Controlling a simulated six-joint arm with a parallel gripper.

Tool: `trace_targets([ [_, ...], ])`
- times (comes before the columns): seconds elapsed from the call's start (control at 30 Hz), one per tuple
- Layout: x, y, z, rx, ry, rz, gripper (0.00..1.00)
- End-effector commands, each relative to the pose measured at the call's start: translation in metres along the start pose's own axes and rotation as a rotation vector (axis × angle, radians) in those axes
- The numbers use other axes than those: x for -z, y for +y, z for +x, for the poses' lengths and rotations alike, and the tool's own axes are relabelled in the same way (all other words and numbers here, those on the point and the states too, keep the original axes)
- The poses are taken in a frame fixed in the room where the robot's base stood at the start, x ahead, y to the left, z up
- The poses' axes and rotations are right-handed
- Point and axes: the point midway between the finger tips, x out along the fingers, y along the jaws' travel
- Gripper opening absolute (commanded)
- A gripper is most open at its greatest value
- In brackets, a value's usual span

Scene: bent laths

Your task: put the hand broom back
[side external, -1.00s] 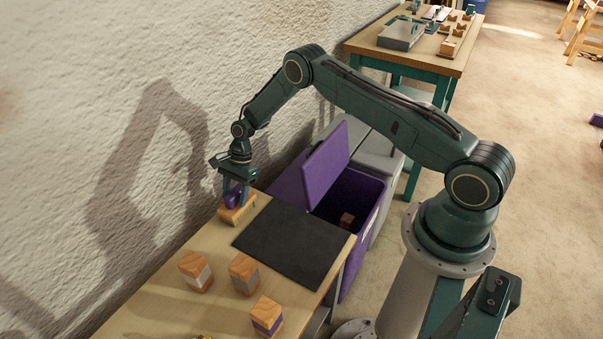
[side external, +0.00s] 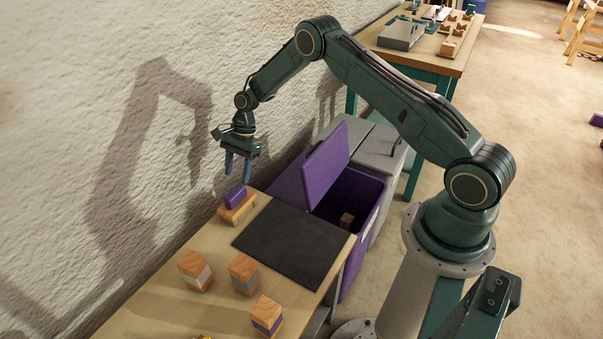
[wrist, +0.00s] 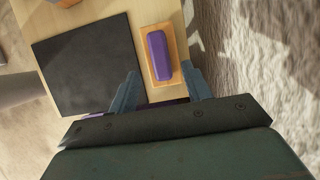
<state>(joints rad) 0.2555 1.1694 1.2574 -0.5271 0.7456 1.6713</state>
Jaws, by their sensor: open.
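The hand broom is not clearly identifiable by its bristles. A purple block-like piece (side external: 235,196), which may be its handle, sits on a wooden base (side external: 238,208) at the far end of the workbench by the wall. In the wrist view the purple piece (wrist: 158,56) lies lengthwise on the orange-tan wooden base (wrist: 172,89). My gripper (side external: 238,180) is open and empty above it, with a clear gap. In the wrist view my gripper's fingers (wrist: 165,88) are spread to either side of the base's near end.
A dark mat (side external: 290,244) lies beside the base on the workbench (side external: 150,305). Wooden blocks with grey (side external: 196,271) and purple (side external: 267,315) bands stand nearer. A purple bin (side external: 365,215) with its lid raised holds a block (side external: 346,219). The textured wall is close behind.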

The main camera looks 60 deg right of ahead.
Motion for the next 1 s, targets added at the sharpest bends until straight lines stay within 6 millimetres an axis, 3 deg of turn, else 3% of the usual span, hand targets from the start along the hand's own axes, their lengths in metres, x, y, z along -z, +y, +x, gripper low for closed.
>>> trace_targets([
  [0.1, 0.0, 0.0, -0.019, 0.002, 0.0, -0.001, 0.49],
  [0.33, 0.0, 0.0, -0.039, 0.0, 0.0, 0.0, 0.49],
  [1.0, 0.0, 0.0, -0.043, 0.0, 0.0, -0.001, 0.49],
])
